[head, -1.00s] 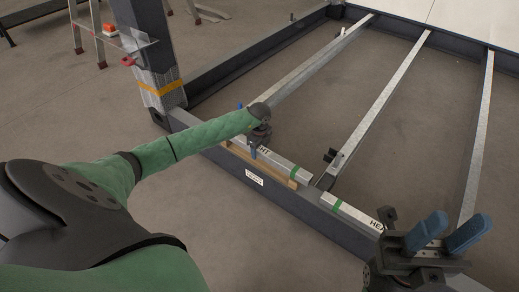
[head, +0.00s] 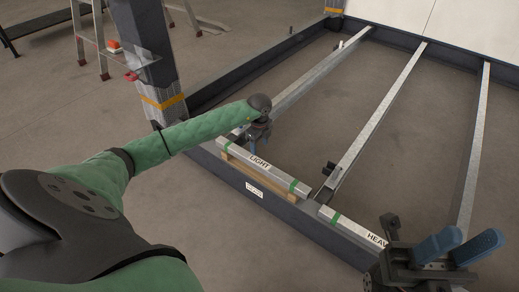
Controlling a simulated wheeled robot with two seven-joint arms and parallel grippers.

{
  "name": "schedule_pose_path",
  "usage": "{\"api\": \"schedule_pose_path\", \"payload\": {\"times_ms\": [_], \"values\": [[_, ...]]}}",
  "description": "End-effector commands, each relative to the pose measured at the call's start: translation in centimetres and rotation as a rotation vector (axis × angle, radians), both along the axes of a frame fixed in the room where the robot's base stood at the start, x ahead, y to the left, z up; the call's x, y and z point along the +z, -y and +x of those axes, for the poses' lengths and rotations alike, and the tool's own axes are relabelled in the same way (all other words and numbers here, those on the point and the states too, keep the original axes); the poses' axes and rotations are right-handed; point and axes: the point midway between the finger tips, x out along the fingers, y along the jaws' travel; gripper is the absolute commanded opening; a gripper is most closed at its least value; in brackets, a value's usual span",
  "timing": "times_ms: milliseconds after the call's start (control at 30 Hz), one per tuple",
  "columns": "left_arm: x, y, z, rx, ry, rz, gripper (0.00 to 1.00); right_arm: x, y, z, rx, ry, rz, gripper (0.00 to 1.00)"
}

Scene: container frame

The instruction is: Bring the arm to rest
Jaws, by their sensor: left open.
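My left arm (head: 165,143) is green and reaches in from the left. My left gripper (head: 257,137) is open, with small blue fingers, above and behind the bar labelled LIGHT (head: 230,148). No bar is seen between its fingers; its fingertips are small in the picture. My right gripper (head: 457,245) is at the lower right, with its two blue fingers spread and nothing between them. It covers part of the bar labelled HEAVY (head: 352,228). Both bars have green bands and lie along the front of the frame.
The dark steel container frame (head: 290,211) has several pale crossbars (head: 382,115) running back. A dark post (head: 146,50) with an orange strap stands at its left corner. A ladder (head: 90,40) stands behind. The floor left of the frame is bare.

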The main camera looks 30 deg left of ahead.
Motion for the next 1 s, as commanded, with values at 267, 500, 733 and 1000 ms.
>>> {"api": "schedule_pose_path", "payload": {"times_ms": [267, 500, 733, 1000], "values": [[0.77, 0.00, 0.00, 0.000, 0.000, 0.000, 0.58, 0.29, 0.06, 0.02, -0.002, -0.002, 0.013, 0.36], [0.74, 0.01, 0.00, 0.000, 0.000, 0.000, 0.58, -0.07, 0.04, -0.04, -0.001, -0.015, 0.010, 0.36], [0.73, 0.01, -0.01, -0.017, 0.000, 0.000, 0.58, -0.05, -0.01, -0.03, 0.003, -0.009, 0.001, 0.36], [0.75, 0.61, 0.60, -0.303, 0.037, -0.026, 0.58, 0.00, 0.02, -0.02, 0.002, -0.009, 0.003, 0.36]]}}
